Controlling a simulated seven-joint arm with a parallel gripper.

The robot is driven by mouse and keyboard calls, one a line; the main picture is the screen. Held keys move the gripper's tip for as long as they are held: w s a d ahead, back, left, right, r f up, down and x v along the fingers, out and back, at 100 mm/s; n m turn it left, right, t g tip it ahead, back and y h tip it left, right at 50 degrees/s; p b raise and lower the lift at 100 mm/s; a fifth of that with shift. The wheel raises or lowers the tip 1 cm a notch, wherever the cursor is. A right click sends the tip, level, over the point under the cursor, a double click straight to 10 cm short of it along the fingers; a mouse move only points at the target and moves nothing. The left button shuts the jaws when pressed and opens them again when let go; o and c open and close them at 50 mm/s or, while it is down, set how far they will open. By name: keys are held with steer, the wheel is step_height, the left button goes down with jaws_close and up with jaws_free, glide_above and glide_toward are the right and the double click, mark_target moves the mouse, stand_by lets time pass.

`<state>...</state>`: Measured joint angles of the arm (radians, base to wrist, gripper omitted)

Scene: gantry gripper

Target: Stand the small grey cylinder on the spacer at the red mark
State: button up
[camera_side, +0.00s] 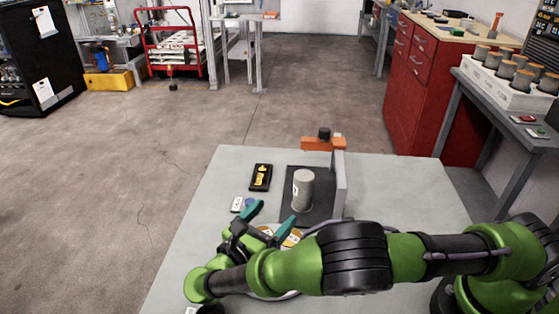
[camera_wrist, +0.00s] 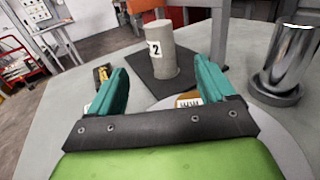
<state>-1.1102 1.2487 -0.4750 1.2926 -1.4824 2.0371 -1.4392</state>
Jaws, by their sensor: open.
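A pale grey cylinder (camera_side: 303,184) with a dark label stands upright on a dark plate (camera_side: 322,173), beside an upright grey panel. In the wrist view the cylinder (camera_wrist: 163,52) shows a "2" and stands ahead of my fingers. My gripper (camera_side: 272,214) has teal fingers, spread apart and empty, on the near side of the cylinder. In the wrist view my gripper (camera_wrist: 163,74) frames the cylinder beyond its tips, without contact that I can see. I cannot make out a red mark or a separate spacer; my arm hides part of the table.
A shiny metal cylinder (camera_wrist: 291,58) on a round base stands to the right in the wrist view. The upright grey panel (camera_side: 339,184) borders the plate. An orange block (camera_side: 317,143) with a black knob is behind. A black tray (camera_side: 261,178) lies left. The table's right side looks clear.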

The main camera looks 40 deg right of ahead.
mark_target(307, 179)
steer(key=x, duration=1.5)
steer(key=shift+w+d+r, duration=0.1)
steer(key=shift+d, duration=0.25)
steer(key=shift+c, duration=0.5)
